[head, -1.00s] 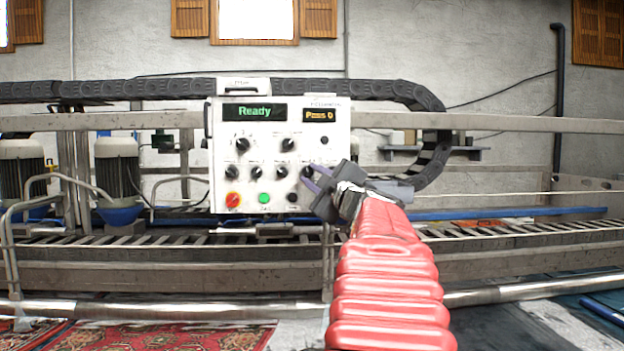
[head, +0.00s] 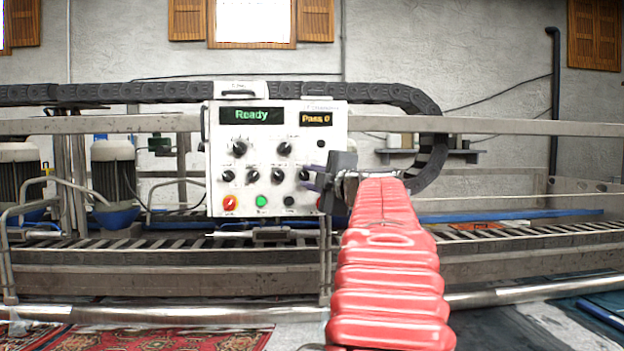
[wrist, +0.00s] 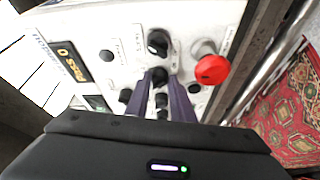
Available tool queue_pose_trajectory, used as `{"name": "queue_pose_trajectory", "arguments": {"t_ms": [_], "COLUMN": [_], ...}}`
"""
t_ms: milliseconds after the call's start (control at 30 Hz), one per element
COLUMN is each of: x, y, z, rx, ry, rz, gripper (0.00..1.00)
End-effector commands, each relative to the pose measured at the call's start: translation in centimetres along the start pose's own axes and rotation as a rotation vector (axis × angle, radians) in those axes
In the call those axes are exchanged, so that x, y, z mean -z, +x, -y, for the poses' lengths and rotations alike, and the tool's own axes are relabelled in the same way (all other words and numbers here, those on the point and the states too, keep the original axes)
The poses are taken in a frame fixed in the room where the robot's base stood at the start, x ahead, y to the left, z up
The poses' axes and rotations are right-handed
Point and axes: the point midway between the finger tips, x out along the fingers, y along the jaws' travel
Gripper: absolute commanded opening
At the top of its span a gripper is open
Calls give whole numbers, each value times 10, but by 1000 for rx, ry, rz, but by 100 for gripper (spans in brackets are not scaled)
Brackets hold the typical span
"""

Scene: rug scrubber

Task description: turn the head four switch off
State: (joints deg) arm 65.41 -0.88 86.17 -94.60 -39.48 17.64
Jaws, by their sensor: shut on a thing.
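The white control panel (head: 216,140) faces me with rows of black knobs. My gripper (head: 312,177) is at its lower right. In the wrist view my purple fingers (wrist: 163,84) lie on either side of a black knob (wrist: 159,75) and are shut on it. This is the fourth knob (head: 304,174) from the left in the lower knob row, seemingly the head four switch. Its label cannot be read, and its pointer setting is hidden. Another black knob (wrist: 158,42) with a pale mark is just beyond the fingertips.
A red mushroom button (wrist: 210,68) stands out close beside the fingers. A metal rail (head: 540,124) runs behind the panel. A patterned rug (head: 170,340) lies below.

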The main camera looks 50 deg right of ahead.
Motion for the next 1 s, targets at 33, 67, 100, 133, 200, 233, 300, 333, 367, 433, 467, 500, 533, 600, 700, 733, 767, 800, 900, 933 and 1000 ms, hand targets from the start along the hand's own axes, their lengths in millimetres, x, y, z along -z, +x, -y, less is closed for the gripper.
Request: {"name": "queue_pose_trajectory", "arguments": {"t_ms": [33,67,100,133,200,233,300,333,367,433,467,500,533,600,700,733,767,800,900,933,1000], "x": [3,3,3,3,2,2,2,2,1,1,1,1,1,0,0,0,0,0,-1,0,0], "y": [2,2,2,2,2,1,1,1,1,1,1,1,0,0,-2,-3,-4,-7,-16,-20,-29], "z": [5,5,5,5,4,4,4,3,3,2,2,2,2,2,1,1,1,1,1,0,1], "rx": [9,9,9,9,9,8,7,6,6,5,4,4,3,3,2,2,2,2,1,1,2], "ry": [1,1,1,1,1,1,1,1,1,1,1,1,1,1,1,1,1,1,1,0,1], "rz": [-9,-9,-9,-9,-9,-8,-7,-6,-6,-5,-4,-4,-3,-3,-2,-2,-2,-1,1,1,0], "gripper": [0,0,0,22,27,29,34,36,38,40,40,40,40,40,40,40,40,40,40,40,40]}}
